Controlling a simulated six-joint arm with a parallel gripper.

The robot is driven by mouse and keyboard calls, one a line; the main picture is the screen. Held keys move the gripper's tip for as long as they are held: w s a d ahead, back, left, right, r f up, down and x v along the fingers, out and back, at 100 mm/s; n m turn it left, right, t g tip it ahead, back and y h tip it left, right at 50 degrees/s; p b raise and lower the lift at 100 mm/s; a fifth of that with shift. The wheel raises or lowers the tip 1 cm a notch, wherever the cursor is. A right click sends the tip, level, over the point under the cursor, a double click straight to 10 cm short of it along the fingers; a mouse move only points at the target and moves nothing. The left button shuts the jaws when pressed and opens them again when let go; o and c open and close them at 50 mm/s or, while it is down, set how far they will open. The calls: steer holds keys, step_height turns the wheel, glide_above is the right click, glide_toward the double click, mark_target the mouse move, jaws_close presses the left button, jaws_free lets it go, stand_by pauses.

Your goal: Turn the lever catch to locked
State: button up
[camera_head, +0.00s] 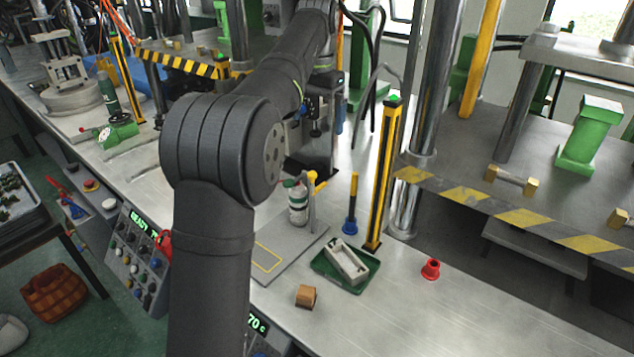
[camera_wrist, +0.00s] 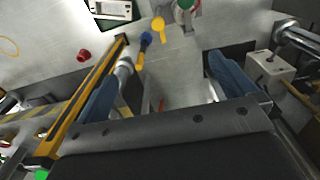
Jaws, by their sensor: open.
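My gripper (camera_head: 322,128) hangs over the bench behind my arm's elbow, partly hidden. In the wrist view its two blue fingers (camera_wrist: 168,66) are wide apart with nothing between them. A yellow-ended lever (camera_head: 318,180) stands beside a white and green bottle (camera_head: 298,203); the yellow end also shows in the wrist view (camera_wrist: 158,27), beyond the fingertips. A light grey box with a dark lever (camera_wrist: 268,62) is right of the right finger in the wrist view. I cannot tell for certain which is the lever catch, or its lock state.
A yellow and black post (camera_head: 384,175) stands close to the right of a blue tool with a yellow handle (camera_head: 350,208). A green tray (camera_head: 322,265) holds a pale mould. A red cup (camera_head: 431,269) and a wooden block (camera_head: 306,296) sit nearer the front. The front-right bench is clear.

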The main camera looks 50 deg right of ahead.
steer(key=shift+r, duration=0.6)
